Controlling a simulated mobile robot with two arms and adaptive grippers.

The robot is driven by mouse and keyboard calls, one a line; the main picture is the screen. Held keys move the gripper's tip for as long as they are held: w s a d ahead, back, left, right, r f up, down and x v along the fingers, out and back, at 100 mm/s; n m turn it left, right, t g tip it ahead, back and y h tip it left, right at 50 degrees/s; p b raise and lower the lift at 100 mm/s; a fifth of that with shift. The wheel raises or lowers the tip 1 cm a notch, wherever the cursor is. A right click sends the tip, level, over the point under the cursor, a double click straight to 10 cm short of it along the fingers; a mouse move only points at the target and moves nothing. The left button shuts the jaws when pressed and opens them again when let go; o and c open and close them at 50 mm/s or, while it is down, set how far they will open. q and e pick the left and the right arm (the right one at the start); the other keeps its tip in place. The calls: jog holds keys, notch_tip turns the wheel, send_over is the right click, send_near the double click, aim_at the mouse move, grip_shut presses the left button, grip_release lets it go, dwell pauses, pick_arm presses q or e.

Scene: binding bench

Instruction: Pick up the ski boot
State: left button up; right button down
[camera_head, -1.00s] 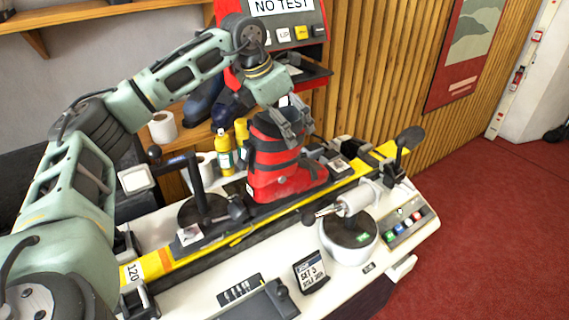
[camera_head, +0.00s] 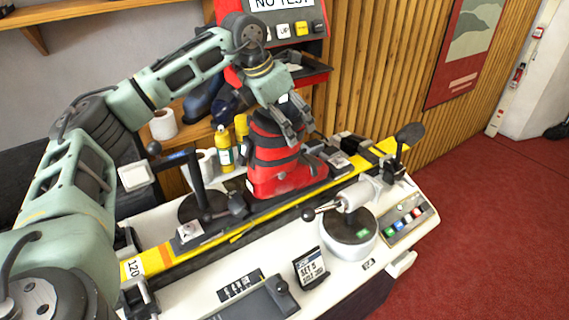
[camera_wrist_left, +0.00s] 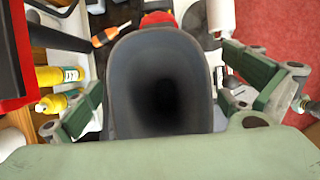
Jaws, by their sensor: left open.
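The ski boot (camera_head: 272,174) is red and black and stands upright on the yellow ski (camera_head: 158,256), between the binding parts on the bench. My left gripper (camera_head: 300,137) is at the top of the boot's cuff, pointing down. In the left wrist view the boot's dark open top (camera_wrist_left: 160,88) fills the middle, with one green finger of the left gripper (camera_wrist_left: 165,95) on each side. The fingers are open, and I cannot tell whether they touch the cuff. My right gripper is not in view.
Yellow bottles (camera_head: 223,150) stand close behind the boot. A black crank post (camera_head: 196,188) rises to its left, and a white round device (camera_head: 348,232) sits in front. A red test machine (camera_head: 309,62) stands behind. Red floor (camera_head: 480,220) lies clear at right.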

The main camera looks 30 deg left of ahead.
pick_arm(q)
jog(key=shift+c, duration=0.5)
jog(key=c, duration=1.5)
jog(key=shift+w+r, duration=0.1)
jog(key=shift+r, duration=0.05)
jog(key=shift+c, duration=0.2)
jog(key=shift+r, duration=0.1)
